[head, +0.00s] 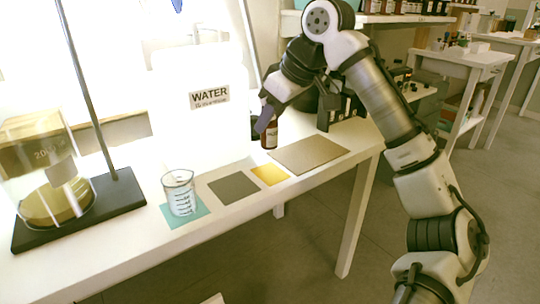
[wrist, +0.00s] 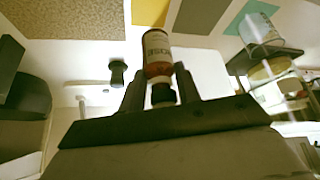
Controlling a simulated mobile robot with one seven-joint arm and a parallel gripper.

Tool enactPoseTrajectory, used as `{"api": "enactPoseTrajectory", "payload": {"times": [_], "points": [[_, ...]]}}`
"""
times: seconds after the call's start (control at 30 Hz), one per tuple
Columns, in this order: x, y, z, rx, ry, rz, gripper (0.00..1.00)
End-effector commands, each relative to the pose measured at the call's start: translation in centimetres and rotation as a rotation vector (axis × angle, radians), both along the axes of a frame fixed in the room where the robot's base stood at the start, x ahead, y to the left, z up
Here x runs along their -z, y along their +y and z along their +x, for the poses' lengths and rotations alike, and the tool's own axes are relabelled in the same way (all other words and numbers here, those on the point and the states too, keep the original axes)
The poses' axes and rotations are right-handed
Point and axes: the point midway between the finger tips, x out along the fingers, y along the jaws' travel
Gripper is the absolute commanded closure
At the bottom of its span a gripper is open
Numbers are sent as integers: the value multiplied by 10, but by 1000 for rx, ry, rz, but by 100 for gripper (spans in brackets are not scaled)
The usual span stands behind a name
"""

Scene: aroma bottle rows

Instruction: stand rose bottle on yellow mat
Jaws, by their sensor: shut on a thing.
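My gripper (head: 265,116) is shut on a reddish-brown bottle (head: 269,135) with a pale label, near its dark cap. The bottle hangs upright in the head view, behind the yellow mat (head: 270,174); I cannot tell whether its base touches the table. In the wrist view the bottle (wrist: 158,55) sits between the fingers (wrist: 160,85), its label only partly readable, seemingly ending in "OSE". The yellow mat also shows there (wrist: 150,12), beyond the bottle's base. The visible part of the mat is bare.
A dark grey mat (head: 233,188) lies left of the yellow one, and a brown board (head: 310,153) right of it. A glass beaker (head: 180,192) stands on a teal mat (head: 205,210). A large water container (head: 203,125) stands behind. Dark bottles (head: 345,108) stand at the back right.

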Motion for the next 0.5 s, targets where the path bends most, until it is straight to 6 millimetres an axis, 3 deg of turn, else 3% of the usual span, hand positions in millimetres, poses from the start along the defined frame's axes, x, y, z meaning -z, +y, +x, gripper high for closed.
{"api": "enactPoseTrajectory", "payload": {"times": [0.03,0.27,0.5], "points": [[12,-1,0,1,0,0,91],[28,0,0,0,-1,1,91],[62,0,0,0,0,0,91]]}}
